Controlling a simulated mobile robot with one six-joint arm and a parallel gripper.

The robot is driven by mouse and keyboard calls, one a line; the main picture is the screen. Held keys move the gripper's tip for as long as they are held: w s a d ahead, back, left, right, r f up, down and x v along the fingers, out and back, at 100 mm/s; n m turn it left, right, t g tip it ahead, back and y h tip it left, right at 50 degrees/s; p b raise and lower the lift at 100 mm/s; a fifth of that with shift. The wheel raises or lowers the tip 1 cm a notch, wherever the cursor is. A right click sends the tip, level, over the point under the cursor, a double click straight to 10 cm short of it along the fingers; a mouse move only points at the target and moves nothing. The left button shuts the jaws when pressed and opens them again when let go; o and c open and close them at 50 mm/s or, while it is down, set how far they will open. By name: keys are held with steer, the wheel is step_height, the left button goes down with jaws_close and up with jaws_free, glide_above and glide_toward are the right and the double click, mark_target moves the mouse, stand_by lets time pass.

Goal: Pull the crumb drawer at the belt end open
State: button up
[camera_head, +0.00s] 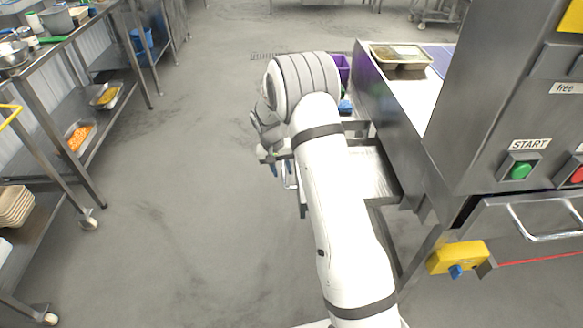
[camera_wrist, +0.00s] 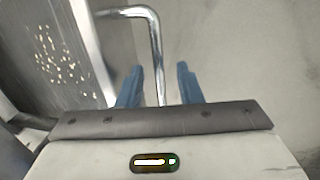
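The crumb drawer (camera_wrist: 88,92) shows at the left of the wrist view as a metal tray with pale crumbs on its floor. Its bent metal bar handle (camera_wrist: 154,40) reaches down between the two blue fingers of my gripper (camera_wrist: 158,84). The fingers are apart, with a gap on each side of the bar, so my gripper is open around the handle. In the head view my gripper (camera_head: 281,171) is at the left end of the drawer (camera_head: 372,172), below the belt end. My arm hides part of the drawer and most of the handle there.
The belt machine (camera_head: 400,118) stands on the right, with a tan tray (camera_head: 399,56) on its belt. A purple bin (camera_head: 342,66) is behind my arm. A yellow switch box (camera_head: 457,256) is at lower right. Steel shelving (camera_head: 60,190) lines the left. The floor between is clear.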

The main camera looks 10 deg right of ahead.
step_height(320, 180, up, 8)
steer(key=a, duration=0.1)
steer(key=shift+a+f, duration=0.15)
steer(key=shift+a, duration=0.1)
steer(key=shift+w, duration=0.1)
stand_by(0.3)
